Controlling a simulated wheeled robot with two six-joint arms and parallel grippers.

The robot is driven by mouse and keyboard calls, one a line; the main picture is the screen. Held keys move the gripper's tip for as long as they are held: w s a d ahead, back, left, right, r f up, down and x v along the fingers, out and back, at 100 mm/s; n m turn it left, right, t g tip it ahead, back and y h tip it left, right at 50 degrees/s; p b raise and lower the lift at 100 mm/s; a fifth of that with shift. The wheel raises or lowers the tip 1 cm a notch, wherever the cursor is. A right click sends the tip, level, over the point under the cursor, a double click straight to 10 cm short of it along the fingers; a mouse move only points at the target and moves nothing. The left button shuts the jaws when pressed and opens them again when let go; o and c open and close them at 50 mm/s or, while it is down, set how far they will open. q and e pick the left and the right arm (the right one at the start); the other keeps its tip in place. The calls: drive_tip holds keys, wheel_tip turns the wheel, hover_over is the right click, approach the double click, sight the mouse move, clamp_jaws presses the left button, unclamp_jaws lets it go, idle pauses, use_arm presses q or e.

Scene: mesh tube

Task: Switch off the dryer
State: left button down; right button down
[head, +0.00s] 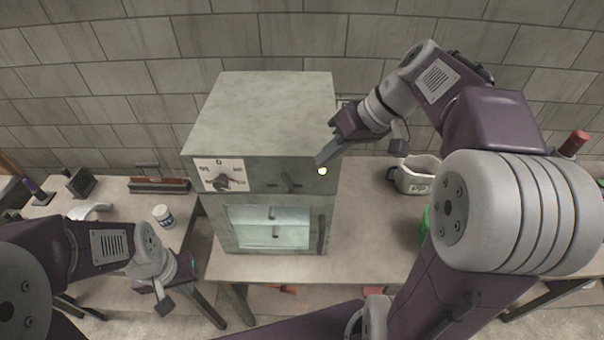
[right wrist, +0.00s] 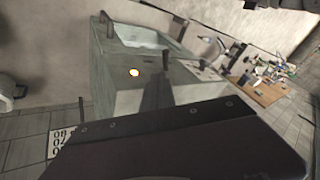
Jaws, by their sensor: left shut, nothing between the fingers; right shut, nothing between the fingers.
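The dryer (head: 265,110) is a grey-green metal box on a table, with a shut glass door (head: 270,226) in its lower front. A white panel with a dark dial knob (head: 222,180) is on its upper front left. A small dark fitting (head: 285,186) is in the middle. A bright yellow-white lamp (head: 322,171) glows at the upper front right; it also shows in the right wrist view (right wrist: 133,72). My right gripper (head: 326,155) is shut and empty, its tip close to the lamp; contact cannot be told. My left gripper (head: 162,302) is shut and empty, low at left.
A white-lidded jar (head: 164,215) stands on the left table, with a dark tray (head: 159,185) behind it. A pale container (head: 416,176) and a green object (head: 424,226) are right of the dryer. Bare tabletop (head: 368,220) lies between. A tiled wall (head: 290,35) is behind.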

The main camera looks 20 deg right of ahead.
sight(287, 183)
drive_tip(key=p+x, duration=0.1)
drive_tip(key=x, duration=0.8)
drive_tip(key=shift+a+p, duration=0.1)
drive_tip(key=shift+p, duration=0.2)
drive_tip(key=shift+w+f, duration=0.1)
drive_tip(key=shift+f, duration=0.2)
drive_tip(key=shift+a, duration=0.15)
